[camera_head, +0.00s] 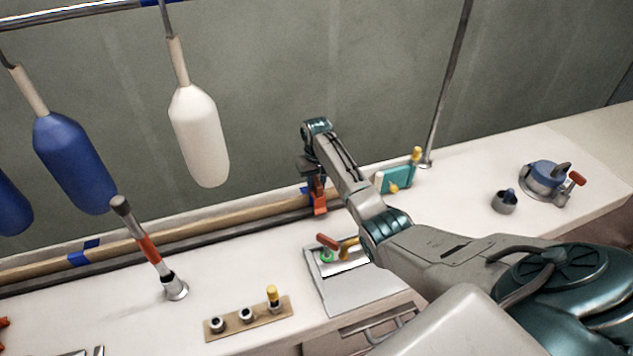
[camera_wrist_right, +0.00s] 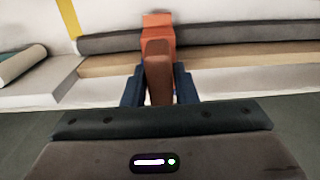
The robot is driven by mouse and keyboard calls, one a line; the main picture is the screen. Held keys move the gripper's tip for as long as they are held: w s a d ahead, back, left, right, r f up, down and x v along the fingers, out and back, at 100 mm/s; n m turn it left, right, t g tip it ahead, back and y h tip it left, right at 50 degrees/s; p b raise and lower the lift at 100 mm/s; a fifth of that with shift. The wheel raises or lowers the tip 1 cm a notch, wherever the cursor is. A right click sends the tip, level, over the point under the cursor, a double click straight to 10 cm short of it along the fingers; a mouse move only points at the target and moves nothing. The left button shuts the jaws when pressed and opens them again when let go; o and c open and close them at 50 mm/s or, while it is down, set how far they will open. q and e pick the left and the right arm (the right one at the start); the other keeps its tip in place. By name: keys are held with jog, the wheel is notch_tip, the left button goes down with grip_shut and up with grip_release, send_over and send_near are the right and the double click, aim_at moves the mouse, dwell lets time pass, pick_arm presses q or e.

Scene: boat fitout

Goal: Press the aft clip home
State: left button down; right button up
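The orange clip (camera_head: 320,205) sits at the wooden rail along the back of the white counter. It also shows at the top centre of the right wrist view (camera_wrist_right: 158,28), by the dark and wooden strips. My right gripper (camera_wrist_right: 159,85) is at the clip and points at the rail. Its two blue fingers stand apart, on either side of a brownish-orange part in front of the clip. I cannot tell whether the fingers grip this part or only straddle it. Whether the clip is fully seated is not clear. My left gripper is out of view.
White and blue fenders (camera_head: 199,135) hang at the left. A winch handle (camera_head: 150,252) stands upright on the counter. A socket strip (camera_head: 247,318), an open-lidded tray (camera_head: 360,288), a teal block (camera_head: 397,177) and a blue winch (camera_head: 546,178) are nearby.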

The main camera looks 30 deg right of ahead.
grip_shut()
jog(key=shift+s+a+f, duration=0.1)
jog(key=shift+s+f, duration=0.1)
jog(key=shift+f, duration=0.65)
dwell(0.7)
jog(key=shift+o, duration=1.7)
grip_release()
jog(key=shift+o, duration=1.1)
jog(key=shift+w+f, duration=0.1)
jog(key=shift+w, duration=0.1)
notch_tip(320, 180, up, 11)
jog(key=shift+f+b, duration=0.1)
jog(key=shift+b, duration=1.1)
